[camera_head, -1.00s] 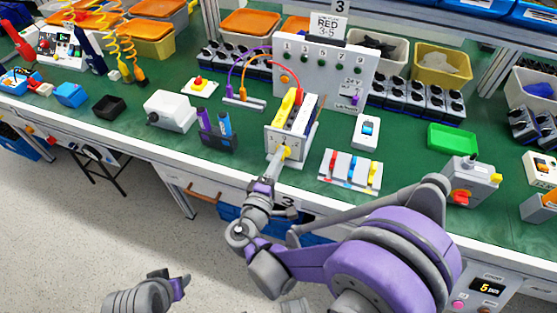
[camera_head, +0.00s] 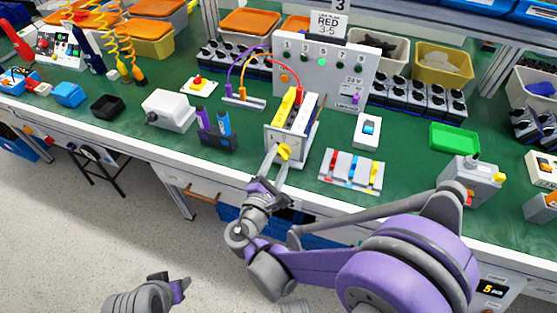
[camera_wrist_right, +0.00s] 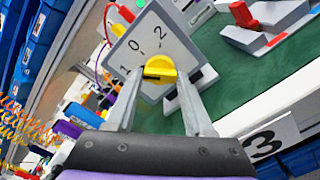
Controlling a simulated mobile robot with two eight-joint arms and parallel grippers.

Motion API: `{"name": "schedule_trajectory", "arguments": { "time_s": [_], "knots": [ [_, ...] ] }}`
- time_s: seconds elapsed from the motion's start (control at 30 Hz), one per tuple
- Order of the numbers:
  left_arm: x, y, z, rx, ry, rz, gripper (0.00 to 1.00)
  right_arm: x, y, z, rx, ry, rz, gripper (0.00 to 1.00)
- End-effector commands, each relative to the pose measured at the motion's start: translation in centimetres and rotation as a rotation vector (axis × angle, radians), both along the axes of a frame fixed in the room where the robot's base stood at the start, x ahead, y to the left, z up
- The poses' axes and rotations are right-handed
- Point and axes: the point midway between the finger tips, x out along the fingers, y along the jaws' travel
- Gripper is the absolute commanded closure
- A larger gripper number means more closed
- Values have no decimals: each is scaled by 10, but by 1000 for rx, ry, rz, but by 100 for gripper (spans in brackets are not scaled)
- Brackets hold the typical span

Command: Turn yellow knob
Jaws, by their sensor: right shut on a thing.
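The yellow knob (camera_head: 284,152) is on the front plate of a small white switch box (camera_head: 271,134). In the right wrist view the knob (camera_wrist_right: 160,70) is in front of a plate (camera_wrist_right: 131,56) marked 1, 0 and 2. Its exact pointing direction is hard to tell. My right gripper (camera_head: 277,155) reaches the knob from the front, and its two fingers (camera_wrist_right: 160,97) are closed on it, one on each side. My left gripper (camera_head: 180,288) is at the lower left, away from the bench; its opening is unclear.
A panel with numbered lamps (camera_head: 305,75) stands behind the box, joined by orange and purple cables. A holder with purple and blue items (camera_head: 217,138) is at its left. A strip of coloured switches (camera_head: 352,170) is at its right. Bare green bench surface (camera_head: 330,135) lies between.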

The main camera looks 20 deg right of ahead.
Motion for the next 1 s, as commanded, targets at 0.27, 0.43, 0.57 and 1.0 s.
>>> {"name": "schedule_trajectory", "arguments": {
  "time_s": [0.27, 0.43, 0.57, 1.0],
  "knots": [
    [0, 0, -1, 0, 1, 0, 50, 0, 0, -1, -72, 50, 0, 100],
    [0, 0, -2, 0, 1, 0, 50, 0, 0, 0, -85, 59, 0, 100],
    [0, 0, -2, 0, 1, 0, 50, 0, 0, 0, -86, 60, 0, 100],
    [0, 0, -2, 0, 1, 0, 50, 0, 0, 0, -86, 59, 1, 18]
  ]
}}
